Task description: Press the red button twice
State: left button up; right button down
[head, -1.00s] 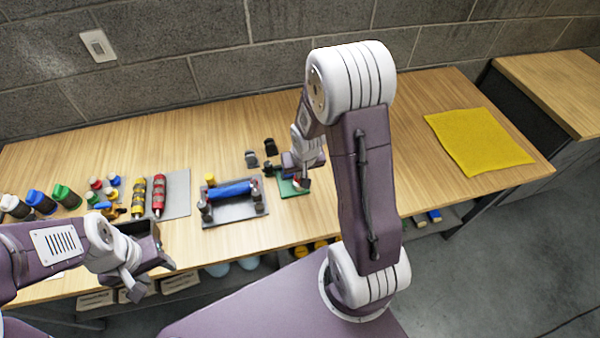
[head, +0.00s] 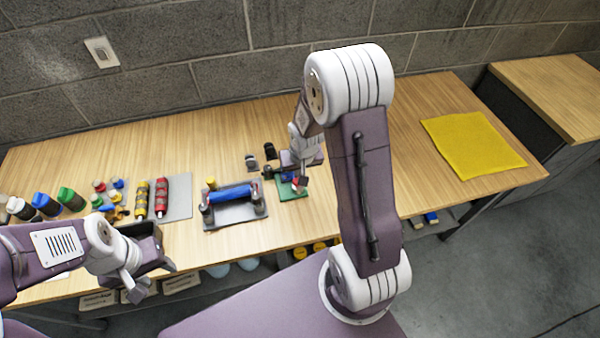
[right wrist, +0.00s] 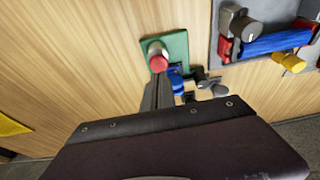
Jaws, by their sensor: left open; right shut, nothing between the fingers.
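The red button (right wrist: 158,62) sits on a pale round base on a green board (right wrist: 178,45) on the table. In the head view the red button (head: 296,188) shows small on the green board (head: 290,194), partly hidden by my right gripper (head: 302,182). In the right wrist view my right gripper (right wrist: 158,80) is shut and empty, its tips right beside the button in the picture; whether they touch it I cannot tell. A blue part (right wrist: 175,78) sits beside the fingers. My left gripper (head: 155,256) is open and empty near the table's front left edge.
A grey tray (head: 232,217) with a blue roller (head: 232,194) lies left of the green board. Small black parts (head: 270,151) stand behind it. Several coloured bottles and rollers fill the left side. A yellow cloth (head: 472,146) lies at the right, with bare wood before it.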

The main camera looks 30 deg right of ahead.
pick_arm(q)
jog(key=shift+s+r, duration=0.15)
jog(key=shift+r, duration=0.45)
pick_arm(e)
jog(key=v, duration=1)
jog(key=shift+f, duration=0.1)
pick_arm(q)
jog(key=f+b, duration=0.2)
jog(key=w+f+b, duration=0.1)
jog(key=f+b, duration=0.1)
jog(key=shift+w+f, duration=0.2)
jog(key=shift+f, duration=0.05)
pick_arm(e)
jog(key=shift+v, duration=0.8)
